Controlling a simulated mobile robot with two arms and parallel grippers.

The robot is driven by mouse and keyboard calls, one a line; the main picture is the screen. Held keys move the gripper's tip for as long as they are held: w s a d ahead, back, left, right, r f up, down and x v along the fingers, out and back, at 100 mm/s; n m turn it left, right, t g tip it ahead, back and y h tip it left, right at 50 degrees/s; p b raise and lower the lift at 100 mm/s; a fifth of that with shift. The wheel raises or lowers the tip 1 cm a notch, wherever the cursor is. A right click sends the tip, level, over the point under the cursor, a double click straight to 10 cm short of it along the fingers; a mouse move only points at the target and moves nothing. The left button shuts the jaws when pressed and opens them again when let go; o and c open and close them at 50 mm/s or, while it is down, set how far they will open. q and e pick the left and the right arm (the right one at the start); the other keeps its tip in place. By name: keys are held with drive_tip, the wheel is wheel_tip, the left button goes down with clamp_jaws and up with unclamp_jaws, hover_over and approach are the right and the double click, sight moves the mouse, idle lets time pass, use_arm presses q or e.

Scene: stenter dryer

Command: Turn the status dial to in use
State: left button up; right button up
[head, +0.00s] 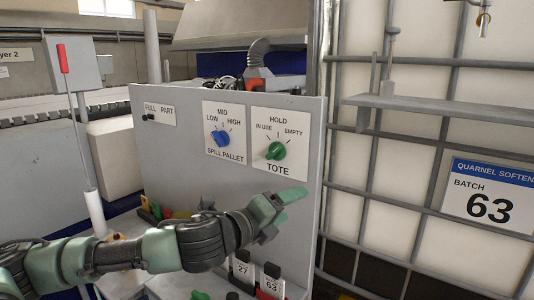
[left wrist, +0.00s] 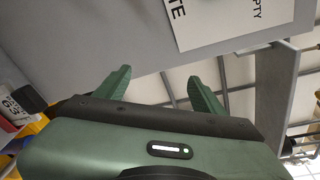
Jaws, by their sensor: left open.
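The status dial is a green knob (head: 276,151) on a white plate marked HOLD, IN USE, EMPTY and TOTE, at the right of the upright grey panel (head: 180,170). IN USE is at the plate's upper left, HOLD at the top, EMPTY at the upper right. The knob's exact pointing is too small to tell. My left gripper (head: 289,201) is below the plate, apart from the knob. In the left wrist view its fingers (left wrist: 160,88) are spread with nothing between them, and part of the TOTE plate (left wrist: 225,18) shows above. My right gripper is not in view.
A blue SPILL PALLET knob (head: 222,139) is left of the green one, and a small black FULL/PART switch (head: 149,117) further left. Numbered tags (head: 271,281) stand below my left gripper. A caged tote (head: 400,150) with a BATCH 63 sign (head: 489,199) stands at the right.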

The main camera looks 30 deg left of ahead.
use_arm(q)
drive_tip(key=m+t+y, duration=0.1)
drive_tip(key=m+t, duration=0.1)
approach(270, 152)
drive_tip(key=w, duration=0.2)
drive_tip(key=w+p, duration=0.1)
drive_tip(key=w, duration=0.2)
drive_tip(key=w+d, duration=0.1)
drive_tip(key=w, duration=0.2)
drive_tip(key=shift+w+d+p, duration=0.1)
drive_tip(key=shift+w+p, duration=0.1)
drive_tip(key=shift+p, duration=0.15)
drive_tip(key=c, duration=1.4)
